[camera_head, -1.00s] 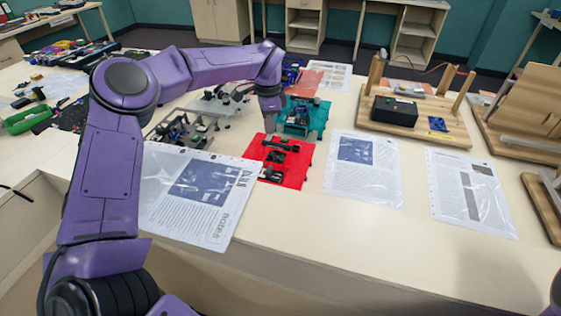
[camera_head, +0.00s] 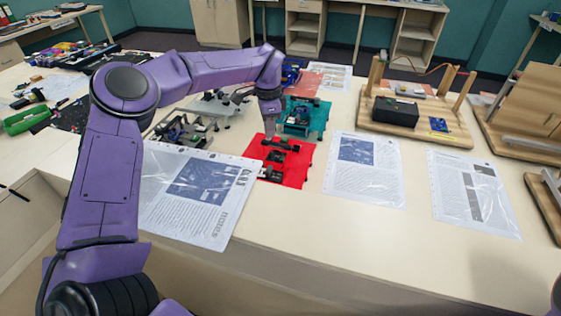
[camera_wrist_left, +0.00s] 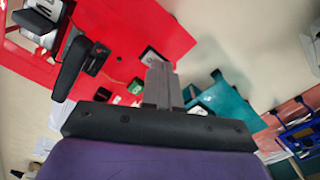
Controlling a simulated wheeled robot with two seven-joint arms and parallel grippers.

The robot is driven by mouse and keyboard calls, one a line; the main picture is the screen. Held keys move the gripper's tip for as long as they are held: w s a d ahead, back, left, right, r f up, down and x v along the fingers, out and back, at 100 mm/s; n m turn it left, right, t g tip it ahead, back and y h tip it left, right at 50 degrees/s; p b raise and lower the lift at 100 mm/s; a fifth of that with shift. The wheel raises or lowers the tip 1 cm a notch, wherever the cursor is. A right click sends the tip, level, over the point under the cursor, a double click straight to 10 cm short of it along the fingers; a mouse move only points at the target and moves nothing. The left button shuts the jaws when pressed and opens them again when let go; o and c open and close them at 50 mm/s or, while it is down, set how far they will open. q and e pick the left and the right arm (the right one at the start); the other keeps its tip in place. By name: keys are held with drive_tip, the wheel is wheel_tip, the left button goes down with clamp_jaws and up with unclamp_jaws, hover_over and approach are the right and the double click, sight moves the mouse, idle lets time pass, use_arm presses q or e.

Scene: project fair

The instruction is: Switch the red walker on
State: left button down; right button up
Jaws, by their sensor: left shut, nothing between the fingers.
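The red walker (camera_head: 303,160), a red plate with black parts on top, lies on the table in the middle of the head view. It also fills the upper left of the left wrist view (camera_wrist_left: 135,25). My left gripper (camera_head: 271,130) is shut and empty, pointing down over the back edge of the red walker. In the left wrist view its closed fingers (camera_wrist_left: 160,80) reach toward a small dark part with a white top near the plate's edge. I cannot tell whether they touch it. The switch itself is not clearly made out. My right gripper is out of view.
A teal walker (camera_head: 318,117) stands just behind, and a grey one (camera_head: 225,107) is at the back left. Plastic-covered sheets lie at left (camera_head: 200,215) and right (camera_head: 363,190). A wooden stand with a black box (camera_head: 396,111) is at the back right. The front table strip is clear.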

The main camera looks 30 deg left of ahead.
use_arm(q)
drive_tip(key=shift+r+p, duration=0.4)
drive_tip(key=shift+r, duration=0.1)
drive_tip(key=shift+r+p, duration=1.25)
drive_tip(key=shift+r, duration=1.6)
